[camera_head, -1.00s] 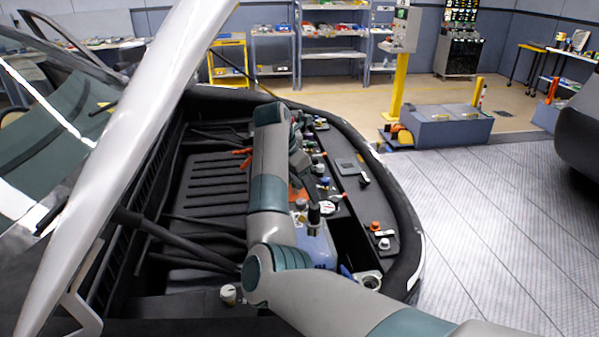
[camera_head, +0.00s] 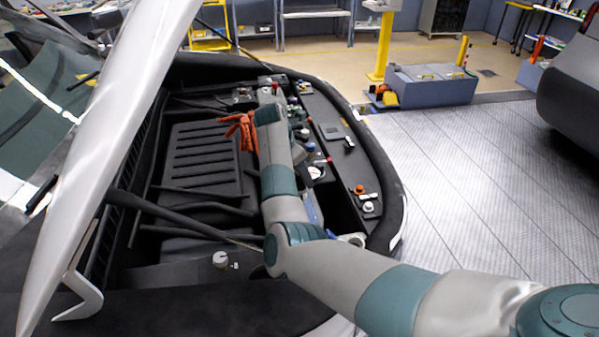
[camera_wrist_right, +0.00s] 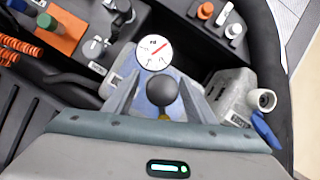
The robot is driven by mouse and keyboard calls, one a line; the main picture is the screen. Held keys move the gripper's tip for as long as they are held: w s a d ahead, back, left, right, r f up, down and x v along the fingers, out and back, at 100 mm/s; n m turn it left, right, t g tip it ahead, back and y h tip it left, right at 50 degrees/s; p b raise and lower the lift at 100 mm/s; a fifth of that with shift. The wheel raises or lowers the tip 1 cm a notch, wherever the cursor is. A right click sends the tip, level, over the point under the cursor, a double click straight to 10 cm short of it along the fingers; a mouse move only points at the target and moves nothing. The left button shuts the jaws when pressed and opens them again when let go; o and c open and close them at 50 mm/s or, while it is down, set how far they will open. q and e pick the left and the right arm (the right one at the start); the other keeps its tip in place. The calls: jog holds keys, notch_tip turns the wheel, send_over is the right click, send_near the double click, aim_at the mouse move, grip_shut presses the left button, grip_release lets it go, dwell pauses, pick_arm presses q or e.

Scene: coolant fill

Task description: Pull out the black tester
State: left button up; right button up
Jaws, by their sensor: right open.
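The black tester (camera_wrist_right: 162,90) shows in the right wrist view as a round black bulb standing over a blue part. My right gripper (camera_wrist_right: 160,82) is open, with one finger on each side of the bulb. I cannot tell whether the fingers touch it. In the head view my right arm reaches over the engine bay and hides the bulb and the gripper. My left gripper is not in view.
A white dial gauge (camera_wrist_right: 154,52) stands just beyond the bulb; its dial also shows in the head view (camera_head: 316,172). A grey box with a white neck (camera_wrist_right: 262,99) is to the right. Orange coils (camera_head: 240,130) lie left of my arm. The raised hood (camera_head: 105,150) bounds the left.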

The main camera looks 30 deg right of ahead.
jog(key=c, duration=1.2)
jog(key=o, duration=0.4)
jog(key=shift+r, duration=0.1)
jog(key=shift+c, duration=0.7)
jog(key=shift+n, duration=0.4)
jog(key=shift+n+p, duration=0.3)
jog(key=shift+p, duration=0.15)
jog(key=shift+n+t+y+p, duration=0.3)
jog(key=shift+n+t, duration=0.2)
jog(key=shift+n, duration=0.2)
jog(key=shift+n+p, duration=0.3)
jog(key=shift+n, duration=0.2)
jog(key=shift+n+t, duration=0.4)
jog(key=shift+n+y+p, duration=0.3)
jog(key=shift+n+p, duration=0.25)
jog(key=shift+n, duration=0.35)
